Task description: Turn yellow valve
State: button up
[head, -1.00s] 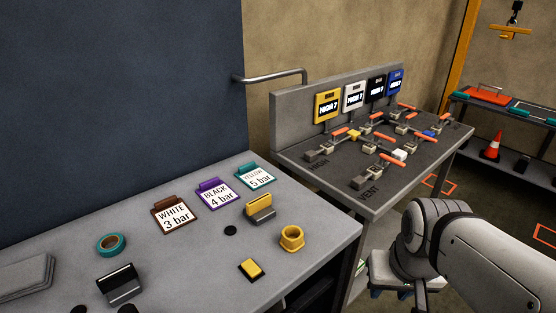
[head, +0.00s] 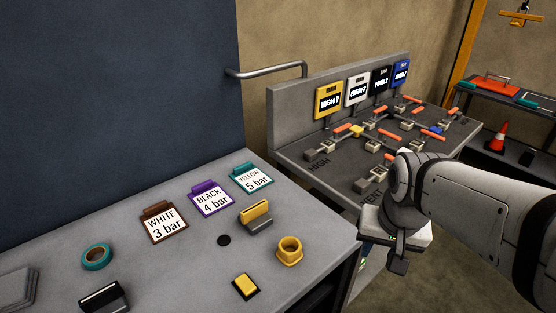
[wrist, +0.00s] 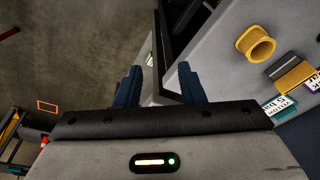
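The valve panel (head: 325,160) stands at centre right, with several orange-handled valves on its dark sloping top. The yellow gauge (head: 328,100) at its left end reads HIGH 7. A yellow block (head: 355,131) sits among the valves near it. The lettering HIGH is readable, and VENT is partly hidden by my arm. A card (head: 252,178) reads YELLOW 5 bar. My gripper (wrist: 160,88) shows two blue fingers apart, with nothing between them. In the head view it hangs low in front of the panel, away from the valves.
A metal rail (head: 270,71) projects beside the dark blue wall. An orange cone (head: 498,138) is on a shelf at right.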

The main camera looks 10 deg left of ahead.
jog(key=w+a+r+m+p, duration=0.2)
jog(key=w+a+r, duration=0.1)
jog(key=w+a, duration=0.35)
jog(key=m+g+p, duration=0.2)
jog(key=m+p, duration=0.3)
jog(key=p, duration=0.1)
send_over(255, 207)
notch_tip(255, 207, down, 4)
jog(key=shift+a+f, duration=0.1)
notch_tip(255, 207, down, 8)
jog(key=shift+r+p, duration=0.1)
jog(key=shift+p, duration=0.35)
grip_shut()
